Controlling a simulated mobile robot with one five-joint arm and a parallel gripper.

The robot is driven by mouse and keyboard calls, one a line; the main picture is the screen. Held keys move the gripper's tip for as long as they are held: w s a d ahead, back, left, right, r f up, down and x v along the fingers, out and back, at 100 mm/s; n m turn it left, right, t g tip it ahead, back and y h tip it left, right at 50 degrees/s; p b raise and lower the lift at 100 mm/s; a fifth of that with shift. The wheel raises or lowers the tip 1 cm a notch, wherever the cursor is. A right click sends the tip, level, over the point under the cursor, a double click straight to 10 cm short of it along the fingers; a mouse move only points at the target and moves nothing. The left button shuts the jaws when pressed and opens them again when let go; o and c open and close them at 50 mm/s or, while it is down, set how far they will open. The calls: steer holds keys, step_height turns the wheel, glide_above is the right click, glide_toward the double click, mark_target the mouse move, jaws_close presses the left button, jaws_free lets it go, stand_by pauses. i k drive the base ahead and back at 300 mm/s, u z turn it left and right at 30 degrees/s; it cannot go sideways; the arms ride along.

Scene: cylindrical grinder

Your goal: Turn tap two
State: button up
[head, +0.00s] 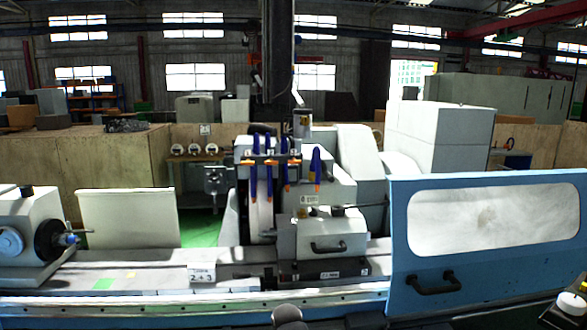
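A row of blue coolant hoses (287,178) with orange fittings (270,162) stands at the upper front of the grinding wheel cover, in the middle of the head view. Small taps seem to sit along this row, but they are too small to tell their handle positions. I see no number that marks tap two. Another blue hose with an orange tip (316,166) stands just to the right, apart from the row. My gripper cannot be made out in this view, and nothing is seen touching the hoses or fittings.
A white housing with a black handle (326,247) sits below the hoses. A blue door with a window (490,245) covers the right front. The workhead (30,240) is at the left. A card reading "2 + 3" (202,275) stands on the machine bed (130,277).

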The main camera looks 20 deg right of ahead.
mark_target(270, 163)
steer(key=u, duration=0.3)
steer(key=i, duration=1)
steer(key=u, duration=1)
steer(key=k, duration=0.4)
steer(key=z, duration=0.05)
steer(key=i, duration=0.45)
steer(key=u, duration=0.25)
